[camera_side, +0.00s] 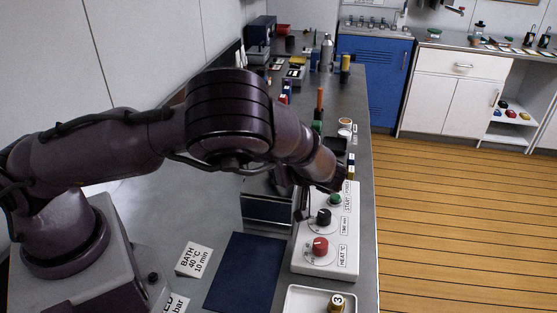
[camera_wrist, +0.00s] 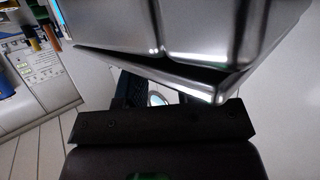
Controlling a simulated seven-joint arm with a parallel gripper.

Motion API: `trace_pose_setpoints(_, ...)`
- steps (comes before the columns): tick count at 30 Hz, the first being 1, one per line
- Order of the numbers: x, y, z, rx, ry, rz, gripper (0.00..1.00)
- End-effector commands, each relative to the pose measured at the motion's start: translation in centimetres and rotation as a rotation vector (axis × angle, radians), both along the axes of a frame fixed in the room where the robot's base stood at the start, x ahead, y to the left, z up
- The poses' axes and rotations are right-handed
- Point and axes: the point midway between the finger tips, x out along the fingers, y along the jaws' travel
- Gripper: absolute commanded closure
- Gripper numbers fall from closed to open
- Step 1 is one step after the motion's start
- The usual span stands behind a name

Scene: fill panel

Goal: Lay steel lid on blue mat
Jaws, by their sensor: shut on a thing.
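The blue mat (camera_side: 244,272) lies flat and bare on the grey bench, in front of a shiny steel box shape (camera_side: 268,212) in the side view. My gripper (camera_side: 304,203) is beside that steel shape, to the left of the white control panel, and is mostly hidden by my arm. In the wrist view my gripper (camera_wrist: 158,97) is shut on the steel lid (camera_wrist: 185,35), which fills the top of the picture, tilted. In the side view I cannot tell the lid apart from the steel box shape.
A white panel (camera_side: 347,230) with red, black and green knobs stands right of the mat. A white tray (camera_side: 295,299) holds a brass piece marked 3 at the front. A "BATH 40 °C" card (camera_side: 194,260) is left of the mat. Bottles and small items crowd the bench's far end.

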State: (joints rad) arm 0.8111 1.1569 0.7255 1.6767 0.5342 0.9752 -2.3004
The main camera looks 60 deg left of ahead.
Motion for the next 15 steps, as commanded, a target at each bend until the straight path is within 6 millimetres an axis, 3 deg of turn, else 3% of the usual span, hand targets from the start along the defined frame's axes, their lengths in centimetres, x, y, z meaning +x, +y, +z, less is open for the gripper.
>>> trace_pose_setpoints(6,0.02,0.01,-0.39,0.002,0.001,-0.001,1.00)
trace_pose_setpoints(7,0.02,-0.01,-0.37,0.000,0.001,-0.001,0.61)
trace_pose_setpoints(9,0.02,-0.02,-0.35,0.000,0.001,-0.001,0.45)
trace_pose_setpoints(15,0.00,-0.01,-0.34,0.000,0.001,0.000,0.43)
